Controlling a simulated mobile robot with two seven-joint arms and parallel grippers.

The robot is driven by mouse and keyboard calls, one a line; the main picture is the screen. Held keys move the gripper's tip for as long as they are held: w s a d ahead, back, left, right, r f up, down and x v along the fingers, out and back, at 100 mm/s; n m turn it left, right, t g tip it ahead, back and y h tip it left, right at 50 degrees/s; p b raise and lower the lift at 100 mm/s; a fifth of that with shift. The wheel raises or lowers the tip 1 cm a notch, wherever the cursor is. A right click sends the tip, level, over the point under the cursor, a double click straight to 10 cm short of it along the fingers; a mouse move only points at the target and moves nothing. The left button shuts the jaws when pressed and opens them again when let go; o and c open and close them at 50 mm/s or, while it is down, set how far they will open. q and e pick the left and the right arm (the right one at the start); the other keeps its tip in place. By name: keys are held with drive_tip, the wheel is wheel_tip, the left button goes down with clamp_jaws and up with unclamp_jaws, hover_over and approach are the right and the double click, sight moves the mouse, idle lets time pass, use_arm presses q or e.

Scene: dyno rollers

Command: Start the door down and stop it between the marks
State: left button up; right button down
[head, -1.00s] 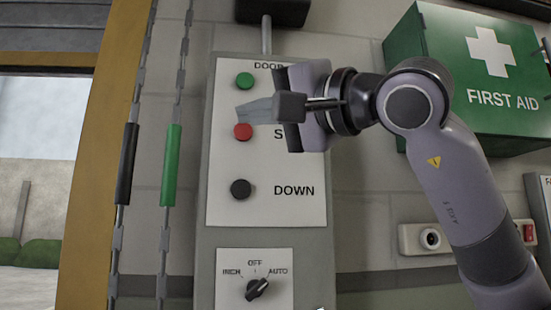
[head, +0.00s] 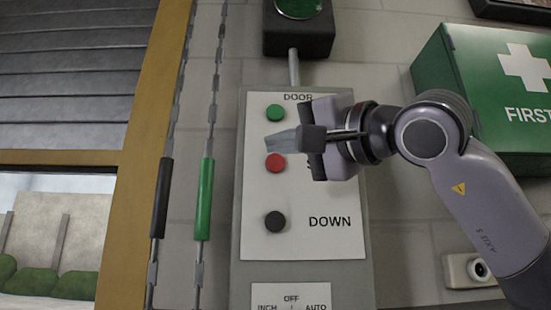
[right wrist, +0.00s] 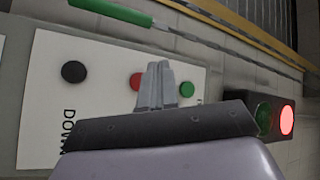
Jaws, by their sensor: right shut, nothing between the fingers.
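The roller door (head: 60,80) hangs at the left of the head view, its bottom bar (head: 60,160) above an open gap. No marks for the door can be made out. The control panel (head: 255,235) has a green button (head: 275,112), a red button (head: 275,163) and a black button (head: 275,222) labelled DOWN. My right gripper (head: 283,140) is shut and empty, its tips in front of the panel between green and red. In the right wrist view the fingertips (right wrist: 160,68) partly cover the red button (right wrist: 137,82); contact cannot be told. My left gripper is not in view.
A signal box (right wrist: 287,120) shows a lit red lamp in the right wrist view. A black chain sleeve (head: 161,197) and a green one (head: 204,198) hang left of the panel. A first aid box (head: 480,95) is at the right. The selector knob is cut off below.

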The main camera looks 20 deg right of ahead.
sight(282, 157)
drive_tip(key=shift+w+d+p, duration=0.25)
drive_tip(key=shift+w+p, duration=0.05)
drive_tip(key=shift+w, duration=0.55)
drive_tip(key=shift+w+d+p, duration=0.25)
drive_tip(key=shift+w+p, duration=0.1)
drive_tip(key=shift+w, duration=0.45)
drive_tip(key=shift+w+d+p, duration=0.25)
drive_tip(key=shift+w+p, duration=0.05)
drive_tip(key=shift+w, duration=0.65)
drive_tip(key=shift+w+d+p, duration=0.1)
drive_tip(key=shift+w+p, duration=0.2)
drive_tip(key=shift+w, duration=0.05)
drive_tip(key=shift+w+d+p, duration=0.15)
drive_tip(key=shift+w+p, duration=0.15)
drive_tip(key=shift+w, duration=0.05)
idle(1.0)
